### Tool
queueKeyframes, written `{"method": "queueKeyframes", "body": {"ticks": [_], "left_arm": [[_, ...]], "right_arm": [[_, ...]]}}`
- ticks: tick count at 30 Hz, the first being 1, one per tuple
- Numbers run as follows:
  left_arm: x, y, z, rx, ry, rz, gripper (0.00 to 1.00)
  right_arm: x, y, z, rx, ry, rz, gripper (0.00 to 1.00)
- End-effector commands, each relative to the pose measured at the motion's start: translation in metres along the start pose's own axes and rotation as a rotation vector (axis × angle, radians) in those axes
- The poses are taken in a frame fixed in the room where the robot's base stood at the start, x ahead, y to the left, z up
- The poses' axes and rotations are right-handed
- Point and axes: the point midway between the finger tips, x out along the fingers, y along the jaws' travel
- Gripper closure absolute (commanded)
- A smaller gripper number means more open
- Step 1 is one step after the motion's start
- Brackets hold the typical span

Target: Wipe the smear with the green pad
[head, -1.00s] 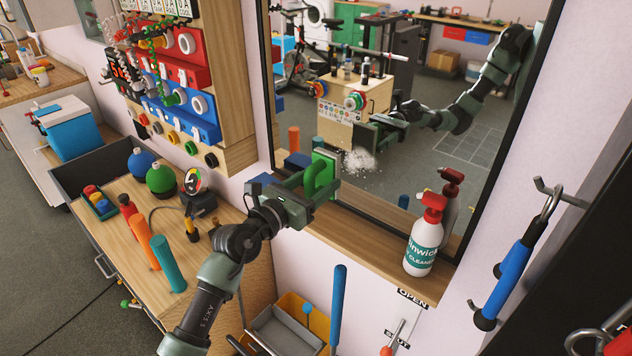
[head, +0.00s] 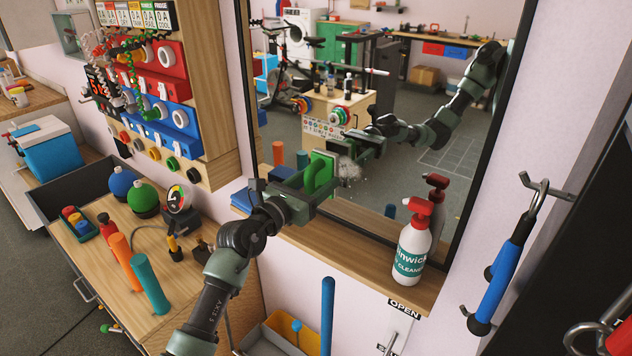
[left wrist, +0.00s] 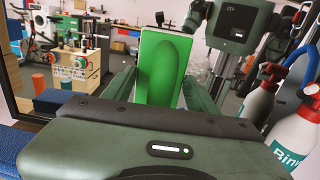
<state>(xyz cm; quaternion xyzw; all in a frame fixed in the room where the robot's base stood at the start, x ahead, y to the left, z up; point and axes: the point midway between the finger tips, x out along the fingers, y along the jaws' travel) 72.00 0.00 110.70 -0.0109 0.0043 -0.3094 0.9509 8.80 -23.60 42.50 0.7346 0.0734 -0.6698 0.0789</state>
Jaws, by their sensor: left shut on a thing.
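A green pad (head: 320,174) is held upright between the fingers of my left gripper (head: 308,182), at or very near the mirror glass. I cannot tell whether it touches. The left wrist view shows the pad's green block (left wrist: 165,70) between the fingers of my left gripper (left wrist: 163,88). The smear (head: 351,172) is a whitish, speckled patch on the mirror (head: 420,165), just right of the pad. The pad may hide part of it. My right gripper is not in view; the arm in the glass is a reflection.
A white spray bottle (head: 414,247) with a red head stands on the wooden ledge (head: 345,252) right of the pad. A blue block (head: 243,200) lies at the ledge's left. A workbench (head: 120,270) with cylinders and a gauge is at left. Blue-handled tool (head: 500,275) hangs at right.

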Motion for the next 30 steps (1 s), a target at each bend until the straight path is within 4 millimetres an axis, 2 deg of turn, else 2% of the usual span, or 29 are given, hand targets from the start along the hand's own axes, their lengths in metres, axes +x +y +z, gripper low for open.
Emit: {"method": "queueKeyframes", "body": {"ticks": [30], "left_arm": [[0.016,0.0,0.001,0.0,-0.002,0.0,0.75]], "right_arm": [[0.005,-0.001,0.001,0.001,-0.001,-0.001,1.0]]}}
